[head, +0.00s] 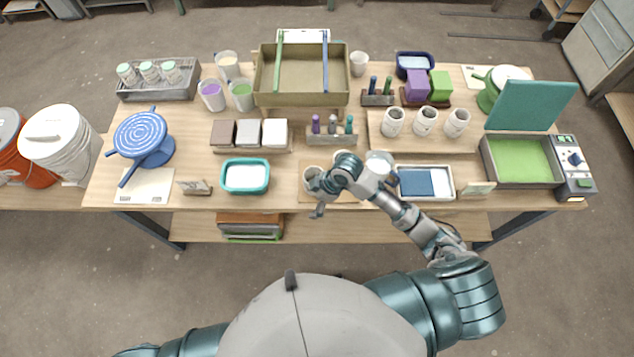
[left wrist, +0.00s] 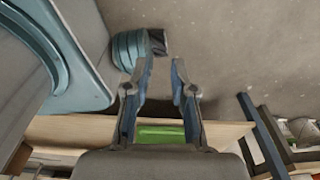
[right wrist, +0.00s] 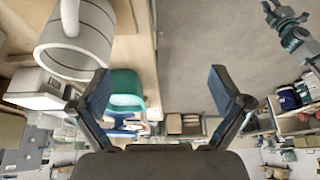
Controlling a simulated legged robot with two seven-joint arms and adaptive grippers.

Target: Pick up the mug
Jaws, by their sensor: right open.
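Three pale cups (head: 425,121) stand on a board behind and right. A teal tub (head: 246,176) and a blue-and-white tray (head: 426,183) flank the mug area. A rack of colored tools (head: 332,136) stands behind. The floor in front is clear.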

